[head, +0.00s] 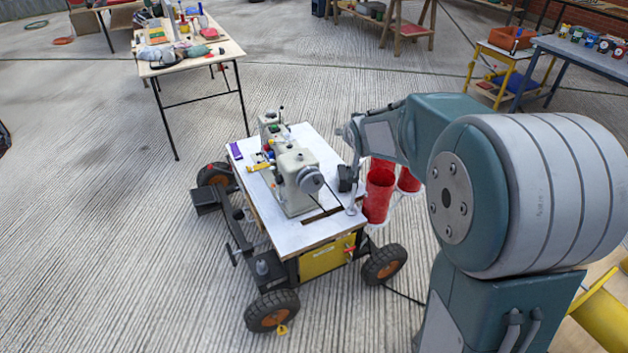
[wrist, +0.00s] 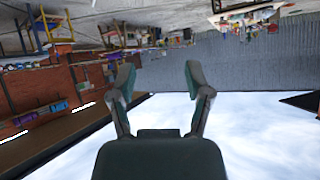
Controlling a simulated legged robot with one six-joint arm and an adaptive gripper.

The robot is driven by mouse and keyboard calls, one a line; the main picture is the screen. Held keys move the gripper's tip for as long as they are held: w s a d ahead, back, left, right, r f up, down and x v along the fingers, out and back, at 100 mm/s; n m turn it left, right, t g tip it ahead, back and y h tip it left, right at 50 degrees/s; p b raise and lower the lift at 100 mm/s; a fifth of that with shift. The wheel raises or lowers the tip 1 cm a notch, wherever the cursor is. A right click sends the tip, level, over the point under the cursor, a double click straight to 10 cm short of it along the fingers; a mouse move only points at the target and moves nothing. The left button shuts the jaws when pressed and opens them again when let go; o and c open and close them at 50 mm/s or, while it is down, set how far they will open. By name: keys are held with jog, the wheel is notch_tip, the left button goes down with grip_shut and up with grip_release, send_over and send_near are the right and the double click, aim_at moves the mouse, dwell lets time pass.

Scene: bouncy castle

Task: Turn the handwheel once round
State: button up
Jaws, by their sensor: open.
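A cream sewing machine (head: 295,168) stands on a white-topped wheeled cart (head: 306,232) in the head view. Its round grey handwheel (head: 311,181) is on the near right end of the machine and faces toward me. My arm reaches in from the right, and its far end is close to the right side of the cart, apart from the handwheel. In the wrist view my gripper (wrist: 160,78) has its two fingers spread wide with nothing between them. That view is upside down and shows neither the machine nor the handwheel.
A cluttered worktable (head: 190,45) stands behind left, and a blue table (head: 580,52) behind right. The ribbed floor left of the cart is clear. A brick wall (wrist: 62,85) shows in the wrist view.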

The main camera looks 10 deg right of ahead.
aim_at(318, 184)
jog(key=w+d+f+t+y, duration=0.1)
jog(key=w+f+t+y, duration=0.15)
jog(key=w+f, duration=1.25)
notch_tip(318, 184, down, 23)
jog(key=s+a+m+t+y, duration=0.1)
jog(key=s+a+t+y, duration=0.1)
jog(key=t+y, duration=0.2)
jog(key=shift+g, duration=0.25)
jog(key=shift+d+x, duration=0.15)
jog(key=shift+x, duration=2.55)
jog(key=shift+d+x, duration=0.15)
jog(key=shift+x, duration=2.55)
jog(key=shift+r, duration=0.1)
grip_shut()
